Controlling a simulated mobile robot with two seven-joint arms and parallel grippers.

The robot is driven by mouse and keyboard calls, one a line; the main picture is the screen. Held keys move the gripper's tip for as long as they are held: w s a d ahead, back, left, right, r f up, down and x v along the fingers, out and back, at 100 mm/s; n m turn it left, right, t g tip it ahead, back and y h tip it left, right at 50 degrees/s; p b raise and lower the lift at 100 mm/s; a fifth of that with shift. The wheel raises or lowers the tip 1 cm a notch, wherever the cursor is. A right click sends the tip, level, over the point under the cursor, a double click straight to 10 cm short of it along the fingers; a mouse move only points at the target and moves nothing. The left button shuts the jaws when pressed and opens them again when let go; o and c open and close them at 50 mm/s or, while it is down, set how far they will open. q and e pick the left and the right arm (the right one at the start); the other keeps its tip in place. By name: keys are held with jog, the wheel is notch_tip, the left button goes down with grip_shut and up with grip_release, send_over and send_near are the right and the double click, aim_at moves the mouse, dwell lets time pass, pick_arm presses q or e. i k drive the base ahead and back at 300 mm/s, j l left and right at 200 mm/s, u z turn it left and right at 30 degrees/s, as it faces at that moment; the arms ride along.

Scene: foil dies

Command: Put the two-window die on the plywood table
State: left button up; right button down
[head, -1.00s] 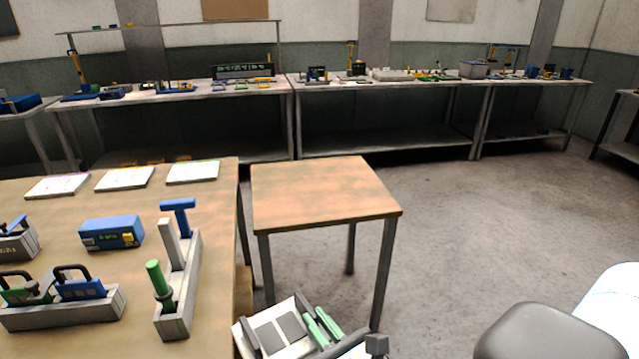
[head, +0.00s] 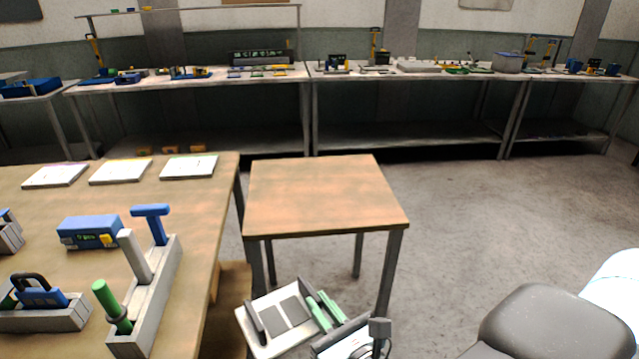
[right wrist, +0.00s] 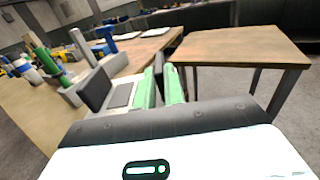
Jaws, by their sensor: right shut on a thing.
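The two-window die (head: 265,338) is a pale plate with two grey windows and a dark upright grip at its left side. In the head view it is at the bottom centre, off any surface, in front of and below the top of the small plywood table (head: 325,192). My right gripper (head: 325,310) has green fingers, shut on the die's right side. In the right wrist view the green fingers (right wrist: 160,86) close on a dark part of the die (right wrist: 120,94), and the plywood table (right wrist: 240,45) is beyond to the right. Its top is bare. My left gripper is not in view.
A workbench (head: 195,240) stands left of the plywood table, with a narrow gap between. It carries a grey stand (head: 150,300) with upright green and blue handles, a blue box (head: 90,232) and white boards. Long back benches (head: 420,75) line the wall. Floor at right is open.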

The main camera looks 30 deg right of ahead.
aim_at(313, 197)
jog(key=i+l+u, duration=0.1)
jog(key=l, duration=0.25)
jog(key=i+l, duration=0.2)
jog(key=l, duration=0.2)
jog(key=i+l+u, duration=0.1)
jog(key=i+l, duration=0.45)
jog(key=l, duration=0.15)
